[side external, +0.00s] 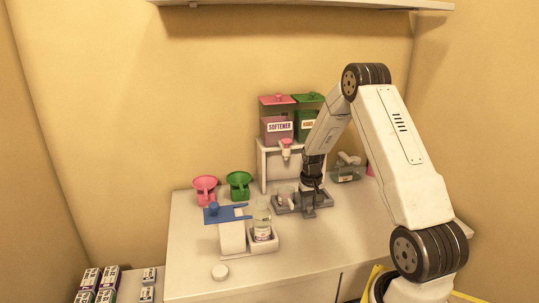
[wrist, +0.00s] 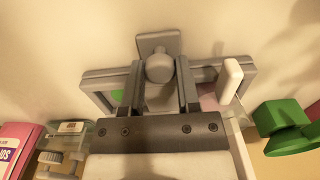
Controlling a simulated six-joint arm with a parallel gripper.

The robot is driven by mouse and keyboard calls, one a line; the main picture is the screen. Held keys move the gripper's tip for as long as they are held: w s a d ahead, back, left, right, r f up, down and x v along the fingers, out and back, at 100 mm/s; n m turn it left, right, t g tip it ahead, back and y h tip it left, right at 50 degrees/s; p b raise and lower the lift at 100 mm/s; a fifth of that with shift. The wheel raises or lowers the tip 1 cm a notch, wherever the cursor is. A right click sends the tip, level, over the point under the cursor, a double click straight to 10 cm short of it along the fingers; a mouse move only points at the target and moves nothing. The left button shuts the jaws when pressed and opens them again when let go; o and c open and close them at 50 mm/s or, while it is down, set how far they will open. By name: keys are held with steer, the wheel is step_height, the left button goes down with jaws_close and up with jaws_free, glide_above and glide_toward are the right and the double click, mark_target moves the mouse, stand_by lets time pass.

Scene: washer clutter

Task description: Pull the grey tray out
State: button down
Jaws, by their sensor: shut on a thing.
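The grey tray (side external: 281,206) sits on the white counter in front of the dispenser stand, with a cup (side external: 287,193) standing in its left part. In the wrist view, the tray's rim (wrist: 98,76) runs behind my fingers, and its rounded knob (wrist: 160,68) on a grey plate lies between them. My gripper (side external: 309,192) points down at the tray and is shut on this knob; it also shows in the wrist view (wrist: 161,85). My wrist hides part of the tray.
The stand (side external: 262,165) holds the softener dispenser (side external: 277,125) and a green dispenser (side external: 307,118). Pink (side external: 205,187) and green (side external: 239,183) scoops, a blue item (side external: 223,214) and a bottle (side external: 262,225) in a white holder stand left. A clear bottle (side external: 345,173) stands right. The front-right counter is bare.

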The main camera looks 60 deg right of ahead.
steer(key=shift+s+a, duration=3.8)
steer(key=shift+c, duration=2.2)
jaws_free()
steer(key=shift+r, duration=0.15)
step_height(320, 180, up, 8)
